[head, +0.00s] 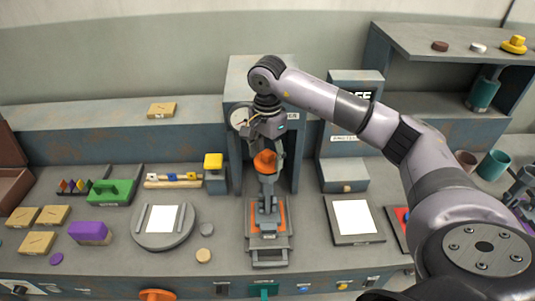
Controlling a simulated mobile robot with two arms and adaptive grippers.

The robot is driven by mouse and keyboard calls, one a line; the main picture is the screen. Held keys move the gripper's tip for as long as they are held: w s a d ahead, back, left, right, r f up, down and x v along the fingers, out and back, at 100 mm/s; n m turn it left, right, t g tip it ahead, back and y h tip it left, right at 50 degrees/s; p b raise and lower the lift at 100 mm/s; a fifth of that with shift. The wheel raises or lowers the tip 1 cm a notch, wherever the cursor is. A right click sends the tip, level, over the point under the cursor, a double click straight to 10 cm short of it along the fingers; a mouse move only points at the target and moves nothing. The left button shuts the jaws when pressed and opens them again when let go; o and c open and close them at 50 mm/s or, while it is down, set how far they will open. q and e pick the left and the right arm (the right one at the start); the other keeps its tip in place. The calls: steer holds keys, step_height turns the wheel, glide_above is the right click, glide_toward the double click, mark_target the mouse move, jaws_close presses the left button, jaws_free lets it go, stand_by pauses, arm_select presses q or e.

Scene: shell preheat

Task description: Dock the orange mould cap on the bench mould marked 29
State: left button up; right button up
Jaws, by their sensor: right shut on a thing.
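My right gripper (264,132) reaches over the middle of the bench and points down. It is shut on an orange cap-like piece (265,162), which I take to be the orange mould cap. The cap is right above a grey upright piece (267,196) on an orange base plate (252,218) in the central station. I cannot tell whether the cap touches that piece. The number 29 is not readable on anything in view, so I cannot tell which thing is the bench mould marked 29. My left gripper is not in view.
A tall grey housing with a dial (239,117) stands close behind the gripper. A round plate (161,224), a green block (112,191) and a purple block (90,232) lie left. A white-topped tray (376,236) lies right. A shelf (455,43) stands at the back right.

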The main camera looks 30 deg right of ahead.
mark_target(267, 153)
steer(key=shift+f+b, duration=0.5)
steer(key=shift+f, duration=0.15)
stand_by(0.3)
steer(key=o, duration=0.8)
steer(key=shift+o, duration=0.2)
steer(key=shift+r+p, duration=3.3)
steer(key=shift+r, duration=2.25)
